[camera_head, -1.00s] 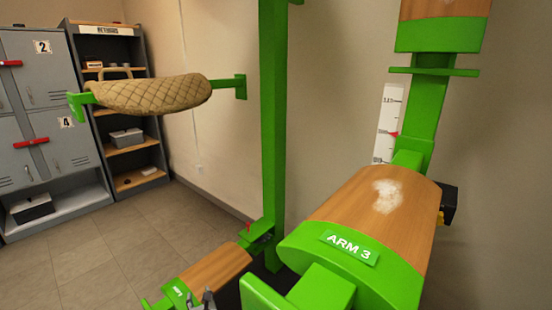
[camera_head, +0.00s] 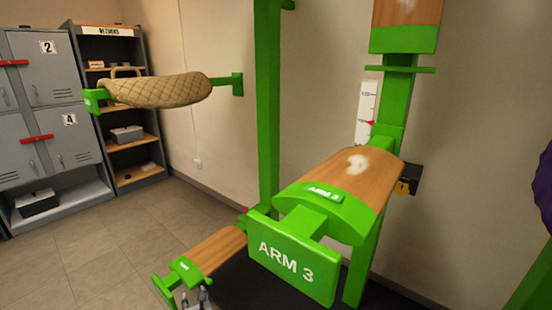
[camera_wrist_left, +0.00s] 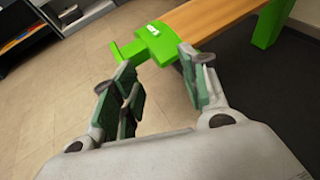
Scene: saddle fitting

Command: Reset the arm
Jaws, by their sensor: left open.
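ARM 3 (camera_head: 375,185) is a green bracket with a curved wooden top and a whitish patch, fixed to a green post at right of centre in the head view. Its front plate (camera_head: 287,262) reads "ARM 3". A lower wooden-topped arm (camera_head: 212,250) with a green end lies at bottom centre-left; a similar arm (camera_wrist_left: 215,18) shows ahead in the left wrist view. My left gripper (camera_wrist_left: 158,72) is open and empty, with its fingers just short of the green end. Its tips (camera_head: 197,299) show at the head view's bottom edge. My right gripper is out of view.
A quilted tan pad (camera_head: 165,90) rests on an upper arm at left. Grey lockers (camera_head: 40,110) and a shelf unit (camera_head: 130,175) stand at far left. A scale strip (camera_head: 366,108) is behind ARM 3. A purple thing (camera_head: 543,188) is cut off at right. Floor at left is clear.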

